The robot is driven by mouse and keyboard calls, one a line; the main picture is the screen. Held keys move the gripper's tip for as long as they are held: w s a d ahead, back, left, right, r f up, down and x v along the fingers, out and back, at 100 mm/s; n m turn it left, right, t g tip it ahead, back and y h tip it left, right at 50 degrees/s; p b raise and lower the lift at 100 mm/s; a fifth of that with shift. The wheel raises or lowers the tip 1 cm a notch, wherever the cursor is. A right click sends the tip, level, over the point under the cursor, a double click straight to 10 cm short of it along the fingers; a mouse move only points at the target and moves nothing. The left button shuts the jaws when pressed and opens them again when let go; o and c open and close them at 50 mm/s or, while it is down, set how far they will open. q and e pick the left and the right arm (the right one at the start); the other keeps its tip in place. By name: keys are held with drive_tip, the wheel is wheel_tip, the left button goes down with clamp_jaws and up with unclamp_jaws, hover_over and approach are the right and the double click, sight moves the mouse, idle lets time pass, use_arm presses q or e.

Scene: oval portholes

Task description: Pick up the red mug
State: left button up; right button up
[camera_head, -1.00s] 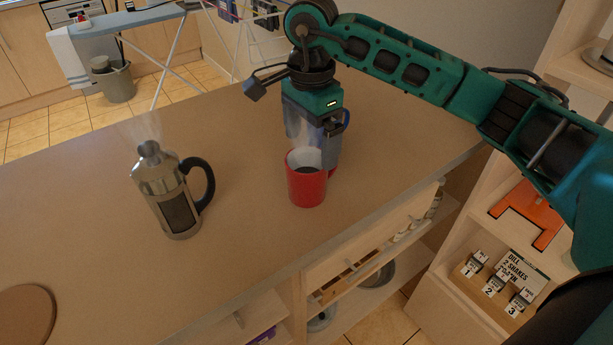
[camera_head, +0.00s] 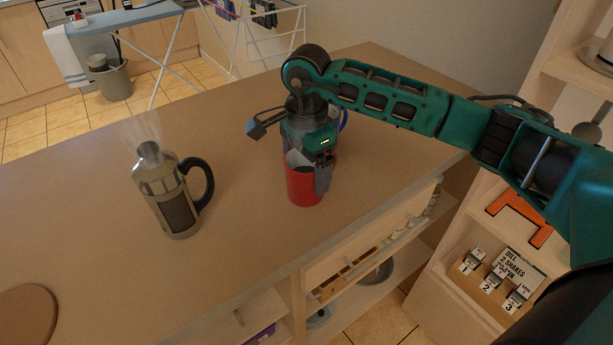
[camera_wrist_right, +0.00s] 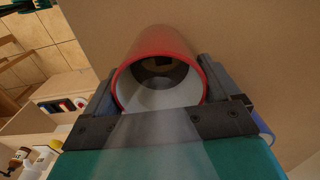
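The red mug (camera_head: 303,188) stands upright on the counter, with dark contents visible in the right wrist view (camera_wrist_right: 160,48). My right gripper (camera_head: 307,168) is down at the mug's rim. In the right wrist view its two fingers (camera_wrist_right: 160,85) are spread, one on each side of the mug. They look very close to its wall, and I cannot tell whether they touch it. My left gripper is not in view.
A steaming metal coffee press (camera_head: 170,190) stands to the left of the mug. A blue object (camera_head: 343,118) is partly hidden behind my right gripper. A round brown board (camera_head: 27,312) lies at the lower left. The counter (camera_head: 240,235) is clear in front.

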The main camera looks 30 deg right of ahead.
drive_tip(key=c, duration=0.8)
drive_tip(key=shift+c, duration=0.3)
drive_tip(key=shift+r, duration=0.15)
